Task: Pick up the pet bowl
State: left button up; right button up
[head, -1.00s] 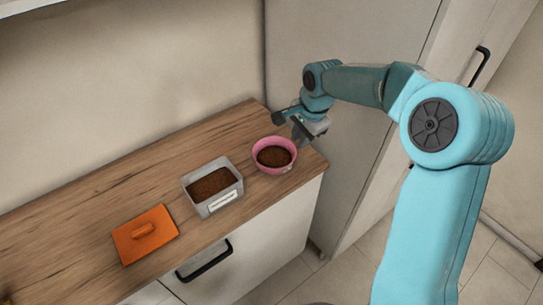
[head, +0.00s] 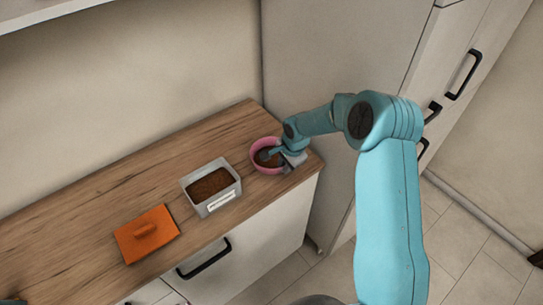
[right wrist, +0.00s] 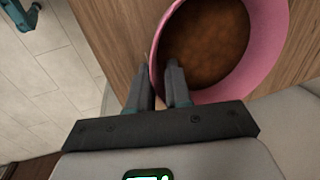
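The pink pet bowl (head: 254,164), filled with brown food, stands at the right end of the wooden worktop. My right gripper (head: 278,157) is at the bowl's right side and hides part of it. In the right wrist view, the two fingers (right wrist: 160,72) straddle the rim of the bowl (right wrist: 265,45), one finger outside and one inside. The gap between them is narrow, and they look shut on the bowl's wall. The bowl looks level and on the worktop. My left gripper does not show clearly.
A grey labelled container (head: 228,196) of brown food stands left of the bowl, apart from it. A tall cabinet (head: 335,75) rises just behind and right of the bowl.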

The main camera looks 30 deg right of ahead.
jog(key=shift+s, duration=0.1)
grip_shut()
